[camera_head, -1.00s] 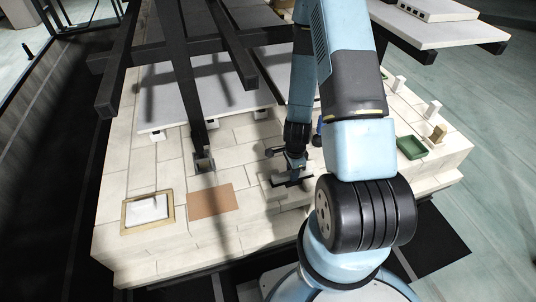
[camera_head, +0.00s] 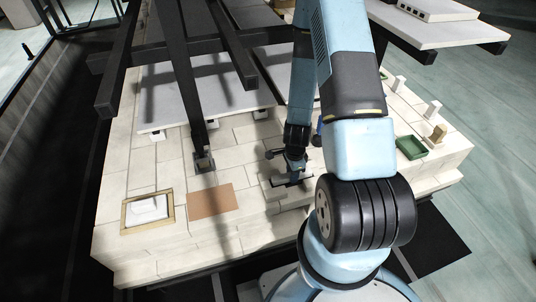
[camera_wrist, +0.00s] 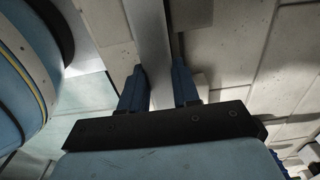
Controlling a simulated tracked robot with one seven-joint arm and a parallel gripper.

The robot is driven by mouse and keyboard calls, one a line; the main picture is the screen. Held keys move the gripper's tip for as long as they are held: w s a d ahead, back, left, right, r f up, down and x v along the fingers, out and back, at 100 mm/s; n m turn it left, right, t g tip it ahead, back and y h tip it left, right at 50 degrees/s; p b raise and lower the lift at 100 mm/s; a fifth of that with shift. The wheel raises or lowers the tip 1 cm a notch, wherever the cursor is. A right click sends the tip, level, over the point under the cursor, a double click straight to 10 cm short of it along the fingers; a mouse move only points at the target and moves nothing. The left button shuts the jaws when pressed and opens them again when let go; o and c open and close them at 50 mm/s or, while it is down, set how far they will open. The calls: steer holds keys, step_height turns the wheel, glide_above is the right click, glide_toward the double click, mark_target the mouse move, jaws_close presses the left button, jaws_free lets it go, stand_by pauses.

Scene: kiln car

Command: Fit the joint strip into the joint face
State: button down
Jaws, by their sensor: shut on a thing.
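My gripper (camera_wrist: 158,90) points down at the front part of the pale block deck, and it also shows in the head view (camera_head: 294,174). In the wrist view its two blue fingers are shut on a long, flat grey strip (camera_wrist: 149,40), which I take as the joint strip. The strip runs away from the fingers to the top edge of the view. A dark gap (camera_wrist: 177,45) lies just right of it between pale blocks, perhaps the joint face. I cannot tell whether the strip is in the gap or only above it. The gripper hides the strip's near end.
A wood-framed tray (camera_head: 125,218) and a brown sheet (camera_head: 211,202) lie left on the deck (camera_head: 115,185). A green tray (camera_head: 411,147) and small pale posts (camera_head: 433,109) stand right. A dark upright post (camera_head: 192,105) and beams rise left of my arm.

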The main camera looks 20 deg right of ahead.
steer(key=shift+f, duration=0.8)
stand_by(0.4)
steer(key=c, duration=0.7)
jaws_free()
steer(key=shift+c, duration=0.2)
steer(key=shift+r, duration=0.1)
steer(key=shift+r, duration=3.9)
